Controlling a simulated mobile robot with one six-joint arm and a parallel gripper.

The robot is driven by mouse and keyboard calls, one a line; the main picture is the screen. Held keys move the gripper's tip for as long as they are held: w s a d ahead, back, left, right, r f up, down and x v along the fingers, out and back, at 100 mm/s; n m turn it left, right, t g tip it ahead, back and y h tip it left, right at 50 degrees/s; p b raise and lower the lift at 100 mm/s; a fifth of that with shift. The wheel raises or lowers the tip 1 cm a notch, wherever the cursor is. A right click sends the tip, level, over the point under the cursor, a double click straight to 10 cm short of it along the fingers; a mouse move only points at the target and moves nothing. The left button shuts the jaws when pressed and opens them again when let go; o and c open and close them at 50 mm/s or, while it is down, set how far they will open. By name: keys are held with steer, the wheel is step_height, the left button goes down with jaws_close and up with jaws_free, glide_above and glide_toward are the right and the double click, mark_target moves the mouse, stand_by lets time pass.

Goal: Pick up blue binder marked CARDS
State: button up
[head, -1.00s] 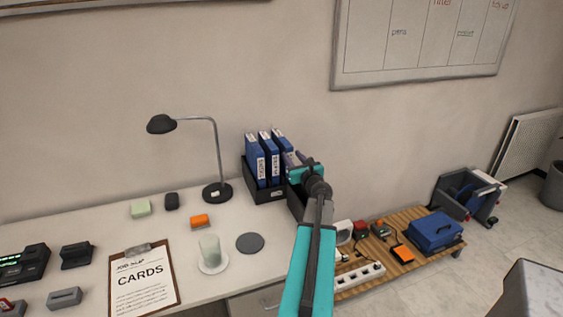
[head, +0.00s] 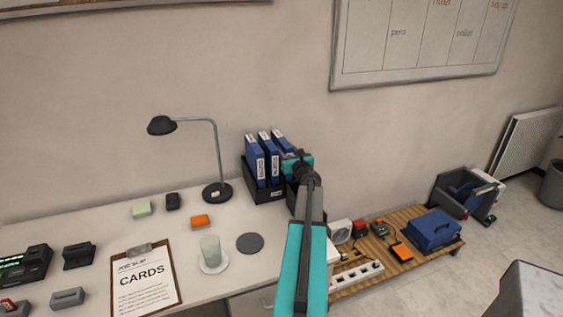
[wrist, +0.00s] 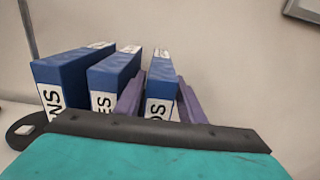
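Three blue binders stand upright in a black holder (head: 268,196) on the desk. In the wrist view their partly hidden spine labels end in NS, ES and DS. The rightmost binder (wrist: 161,83), ending in DS, fits CARDS; its top also shows in the head view (head: 281,141). My gripper (wrist: 162,92) has its purple fingers on either side of this binder, with a small gap at the left finger. The fingers look open around it. My teal gripper body hides the lower part of the binder in both views.
The middle binder (wrist: 114,76) stands close to my left finger. A black desk lamp (head: 217,165) is left of the holder. A clipboard reading CARDS (head: 145,285) lies on the desk. A low wooden table (head: 352,275) with a blue box (head: 433,232) is at right.

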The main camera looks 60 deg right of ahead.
steer(key=shift+w, duration=0.1)
steer(key=shift+p+x, duration=0.75)
steer(key=shift+x, duration=0.5)
steer(key=shift+p+x, duration=0.45)
steer(key=shift+x, duration=0.85)
steer(key=shift+c, duration=0.2)
jaws_close()
